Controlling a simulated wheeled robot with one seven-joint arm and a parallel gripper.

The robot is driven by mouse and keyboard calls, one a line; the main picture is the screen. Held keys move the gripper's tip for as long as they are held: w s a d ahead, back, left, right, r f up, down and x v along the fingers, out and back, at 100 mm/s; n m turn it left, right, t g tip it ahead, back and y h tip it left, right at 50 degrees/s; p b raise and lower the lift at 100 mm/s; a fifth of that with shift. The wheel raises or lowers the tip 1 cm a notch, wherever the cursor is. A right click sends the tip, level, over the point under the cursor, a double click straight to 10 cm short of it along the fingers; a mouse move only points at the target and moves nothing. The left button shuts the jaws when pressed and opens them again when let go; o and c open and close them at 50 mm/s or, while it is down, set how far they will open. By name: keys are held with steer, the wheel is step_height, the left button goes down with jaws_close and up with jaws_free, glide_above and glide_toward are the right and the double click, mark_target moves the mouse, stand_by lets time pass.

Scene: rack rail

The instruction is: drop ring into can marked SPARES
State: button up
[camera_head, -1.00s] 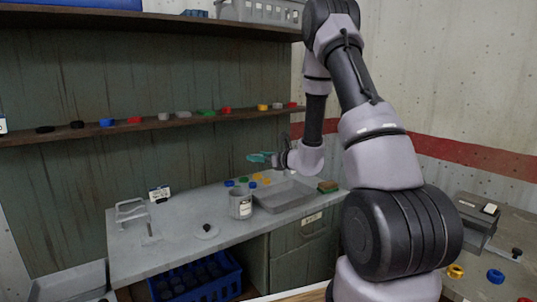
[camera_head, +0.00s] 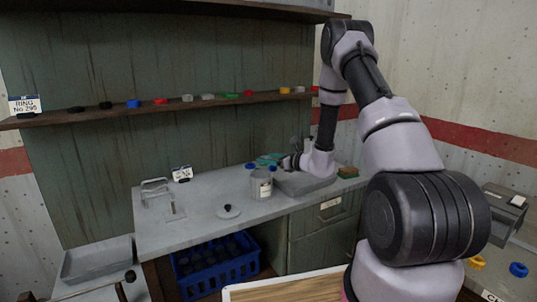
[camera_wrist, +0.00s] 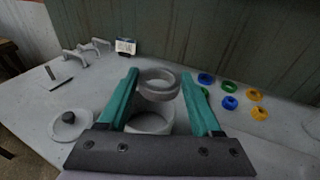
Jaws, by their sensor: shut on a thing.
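My gripper (camera_wrist: 158,88), with teal fingers, is shut on a grey ring (camera_wrist: 159,93) in the wrist view. The ring is held between the fingertips. Below it in the wrist view is the round grey can (camera_wrist: 150,123), partly hidden by the ring and gripper. In the head view the grey can (camera_head: 262,185) stands on the bench with a pale label too small to read. My gripper (camera_head: 268,160) is just above and behind the can there. The ring cannot be made out in the head view.
Several blue, green and yellow rings (camera_wrist: 229,102) lie on the bench right of the gripper. A grey tray (camera_head: 308,186) is right of the can. A round lid-like piece with a dark knob (camera_head: 228,211) and a metal handle (camera_head: 156,190) lie left. The wall shelf (camera_head: 90,114) holds several rings.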

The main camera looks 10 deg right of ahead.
steer(key=o, duration=1.4)
steer(key=shift+o, duration=0.2)
steer(key=shift+s+d, duration=0.1)
steer(key=v, duration=1)
steer(key=shift+s+d, duration=0.15)
steer(key=shift+s, duration=0.1)
